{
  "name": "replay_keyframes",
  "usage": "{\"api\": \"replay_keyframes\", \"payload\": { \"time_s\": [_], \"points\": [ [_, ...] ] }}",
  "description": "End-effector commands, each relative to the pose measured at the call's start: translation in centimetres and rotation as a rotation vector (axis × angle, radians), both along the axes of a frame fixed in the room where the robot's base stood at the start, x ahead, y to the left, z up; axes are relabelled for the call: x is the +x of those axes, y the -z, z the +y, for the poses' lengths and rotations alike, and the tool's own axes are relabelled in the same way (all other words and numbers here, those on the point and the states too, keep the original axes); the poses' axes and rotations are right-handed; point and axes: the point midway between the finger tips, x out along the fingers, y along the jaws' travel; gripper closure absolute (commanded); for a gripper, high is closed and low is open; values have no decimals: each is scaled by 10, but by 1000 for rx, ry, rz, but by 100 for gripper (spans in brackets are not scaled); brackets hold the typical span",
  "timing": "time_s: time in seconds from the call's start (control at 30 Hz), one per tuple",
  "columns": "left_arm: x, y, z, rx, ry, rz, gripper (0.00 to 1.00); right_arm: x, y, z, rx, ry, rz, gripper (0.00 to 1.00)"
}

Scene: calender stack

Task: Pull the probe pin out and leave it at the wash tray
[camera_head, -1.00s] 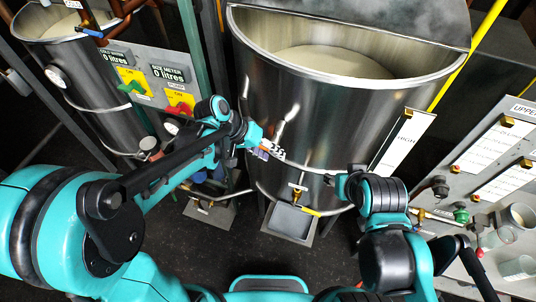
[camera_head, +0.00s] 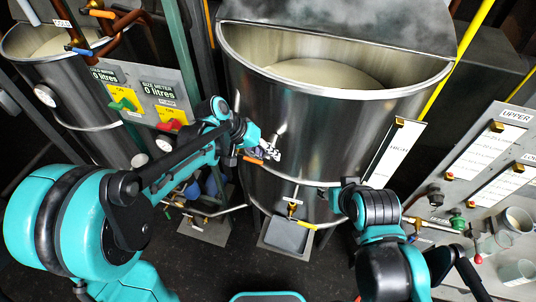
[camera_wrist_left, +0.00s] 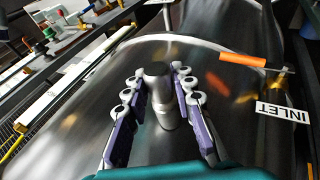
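A grey metal cylinder, which looks like the probe pin (camera_wrist_left: 161,92), stands out from the steel vat's wall in the left wrist view. My left gripper (camera_wrist_left: 153,84) is open, with its purple-padded fingers on either side of the cylinder and gaps showing beside it. In the head view the left gripper (camera_head: 268,151) is at the front of the large vat (camera_head: 325,125), and hides the pin. A grey tray (camera_head: 288,235) lies below the vat's tap; I cannot tell whether it is the wash tray. My right gripper is not visible.
An orange handle (camera_wrist_left: 243,60) and an INLET label (camera_wrist_left: 283,112) are close beside the left fingers. A brass tap (camera_head: 292,208) with a yellow handle hangs over the grey tray. A panel (camera_head: 505,165) with cups stands at the right. Dark floor is clear in front.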

Motion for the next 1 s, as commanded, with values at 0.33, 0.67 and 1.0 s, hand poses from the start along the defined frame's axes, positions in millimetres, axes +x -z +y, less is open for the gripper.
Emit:
{"api": "replay_keyframes", "payload": {
  "time_s": [0.33, 0.67, 1.0],
  "points": [
    [-1, 0, 0, 0, 0, 0, 100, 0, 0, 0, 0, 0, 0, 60],
    [-5, 0, 2, 0, 0, 0, 100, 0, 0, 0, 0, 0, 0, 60],
    [-19, 0, 6, 0, -1, 1, 100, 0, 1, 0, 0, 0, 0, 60]
  ]
}}
